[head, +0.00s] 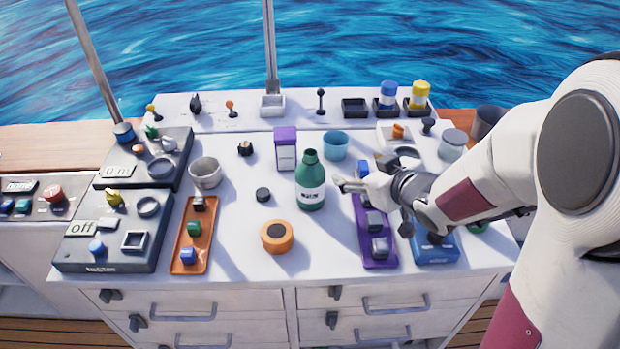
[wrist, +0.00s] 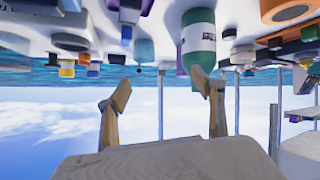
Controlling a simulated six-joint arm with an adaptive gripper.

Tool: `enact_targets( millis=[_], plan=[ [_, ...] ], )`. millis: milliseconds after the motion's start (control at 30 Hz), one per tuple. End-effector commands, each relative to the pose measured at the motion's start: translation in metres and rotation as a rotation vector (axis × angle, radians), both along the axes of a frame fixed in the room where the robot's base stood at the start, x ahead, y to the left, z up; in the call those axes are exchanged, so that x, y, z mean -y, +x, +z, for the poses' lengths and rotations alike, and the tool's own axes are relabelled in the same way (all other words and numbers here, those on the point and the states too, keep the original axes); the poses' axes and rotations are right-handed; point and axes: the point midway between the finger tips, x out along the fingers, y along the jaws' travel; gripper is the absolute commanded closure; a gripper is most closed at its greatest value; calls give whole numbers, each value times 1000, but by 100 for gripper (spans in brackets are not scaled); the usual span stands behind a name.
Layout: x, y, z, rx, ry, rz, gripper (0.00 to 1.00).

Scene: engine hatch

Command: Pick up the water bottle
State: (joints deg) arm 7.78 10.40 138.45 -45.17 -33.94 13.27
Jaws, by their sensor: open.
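The water bottle (head: 310,183) is green with a white label and an open-looking narrow neck. It stands upright near the middle of the white worktop. In the wrist view, which is upside down, the bottle (wrist: 198,45) hangs from the top, just beyond one fingertip. My gripper (head: 342,184) is just right of the bottle in the head view, its fingers pointing left toward it. In the wrist view my gripper (wrist: 163,90) has its two fingers wide apart with nothing between them. I cannot tell whether a finger touches the bottle.
A purple box (head: 286,153) and a blue cup (head: 335,146) stand behind the bottle. An orange roll (head: 277,237) lies in front of it. A purple tray (head: 379,254) sits under my arm, and an orange tray (head: 187,257) is at left. The worktop front is partly clear.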

Motion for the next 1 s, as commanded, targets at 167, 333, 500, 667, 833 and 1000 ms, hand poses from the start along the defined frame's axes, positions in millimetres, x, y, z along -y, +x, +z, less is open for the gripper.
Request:
enact_targets(
  millis=[167,333,500,667,833,1000],
  plan=[
    [-26,4,-22,11,82,103,32],
    [-47,1,-36,22,161,187,32],
    [-60,-2,-42,27,217,236,32],
    [-64,-3,-43,29,232,250,32],
    [-64,-3,-43,29,231,250,32],
    [-65,-2,-44,29,231,250,32]
  ],
)
